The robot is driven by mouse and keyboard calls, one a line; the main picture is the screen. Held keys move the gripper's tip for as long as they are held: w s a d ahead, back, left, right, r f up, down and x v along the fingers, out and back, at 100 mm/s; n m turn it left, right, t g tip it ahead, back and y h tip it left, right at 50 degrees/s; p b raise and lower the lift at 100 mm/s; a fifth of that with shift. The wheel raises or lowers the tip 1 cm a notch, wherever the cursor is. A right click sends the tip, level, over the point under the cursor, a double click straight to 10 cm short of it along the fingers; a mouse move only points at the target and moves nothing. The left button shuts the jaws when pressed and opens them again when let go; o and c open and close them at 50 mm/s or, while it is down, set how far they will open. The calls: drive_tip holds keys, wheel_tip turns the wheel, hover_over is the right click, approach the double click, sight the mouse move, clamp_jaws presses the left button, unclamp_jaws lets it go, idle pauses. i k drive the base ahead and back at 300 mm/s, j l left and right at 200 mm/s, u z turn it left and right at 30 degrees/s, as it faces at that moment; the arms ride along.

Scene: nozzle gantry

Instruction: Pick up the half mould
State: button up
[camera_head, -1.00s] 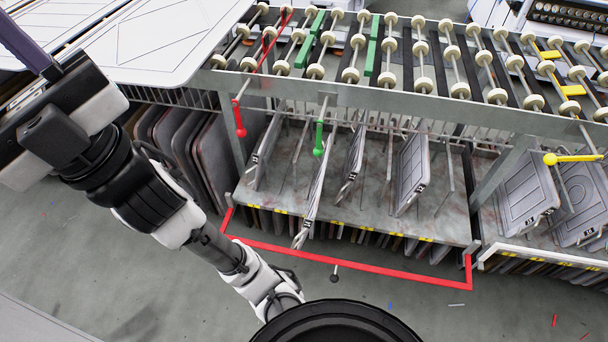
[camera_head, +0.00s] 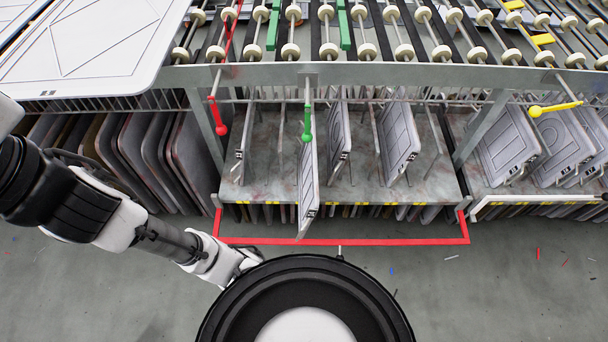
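Several grey half moulds stand on edge in the rack's lower shelf (camera_head: 365,195). One half mould (camera_head: 308,190) stands below the green handle (camera_head: 307,122) and juts forward past the shelf's front edge. Another half mould (camera_head: 338,140) and a broader one (camera_head: 398,138) stand to its right, farther in. A thin panel (camera_head: 243,145) stands at the left. I cannot tell which one the task means.
A large pale panel (camera_head: 95,50) is at upper left. The near floor is mostly clear.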

sight(309, 187)
drive_tip(key=i+l+u, duration=0.2)
drive_tip(key=l, duration=0.2)
drive_tip(key=l+u, duration=0.2)
drive_tip(key=l, duration=0.2)
drive_tip(key=i+l+u, duration=0.2)
drive_tip(key=l, duration=0.25)
drive_tip(key=k, duration=0.05)
